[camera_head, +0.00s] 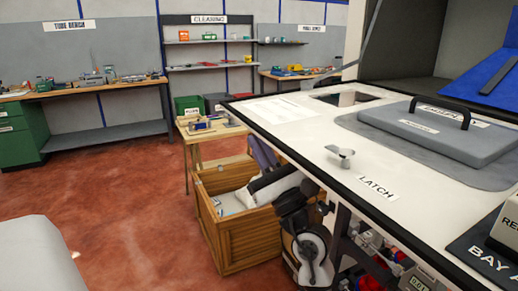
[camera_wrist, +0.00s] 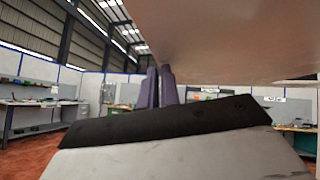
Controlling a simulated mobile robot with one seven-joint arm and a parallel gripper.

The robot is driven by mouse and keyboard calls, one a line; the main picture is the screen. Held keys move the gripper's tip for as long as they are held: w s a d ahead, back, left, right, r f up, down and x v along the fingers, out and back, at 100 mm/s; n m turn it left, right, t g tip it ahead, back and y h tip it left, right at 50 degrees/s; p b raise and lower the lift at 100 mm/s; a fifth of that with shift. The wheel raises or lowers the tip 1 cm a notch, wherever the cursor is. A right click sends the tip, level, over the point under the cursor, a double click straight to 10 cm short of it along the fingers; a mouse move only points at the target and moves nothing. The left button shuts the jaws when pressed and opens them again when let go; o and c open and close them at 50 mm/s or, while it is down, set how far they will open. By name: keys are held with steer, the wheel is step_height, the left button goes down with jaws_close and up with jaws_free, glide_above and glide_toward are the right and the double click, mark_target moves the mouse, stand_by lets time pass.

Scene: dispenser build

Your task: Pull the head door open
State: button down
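My gripper (camera_head: 263,150) is at the left edge of the white-topped machine (camera_head: 310,118), at about the level of its top. Its two purple fingers stand close together. In the wrist view the fingers (camera_wrist: 160,86) point away beyond a black bar, side by side with hardly any gap, and I see nothing held between them. A broad pale panel (camera_wrist: 235,40) hangs above and right of them in that view. I cannot tell whether it is the head door. No part in the head view is readably marked as that door. A small metal lever (camera_head: 342,154) sits beside the "LATCH" label (camera_head: 376,188).
A grey lid (camera_head: 440,130) with a black handle lies on the machine top, near a square opening (camera_head: 345,98). A wooden crate (camera_head: 238,240) stands below my arm and a small wooden table (camera_head: 205,138) behind it. Red floor at left is mostly clear.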

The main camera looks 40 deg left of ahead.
steer(key=shift+s+a+r+g+p, duration=0.1)
steer(key=shift+s+r+g+p, duration=0.25)
steer(key=shift+r, duration=0.55)
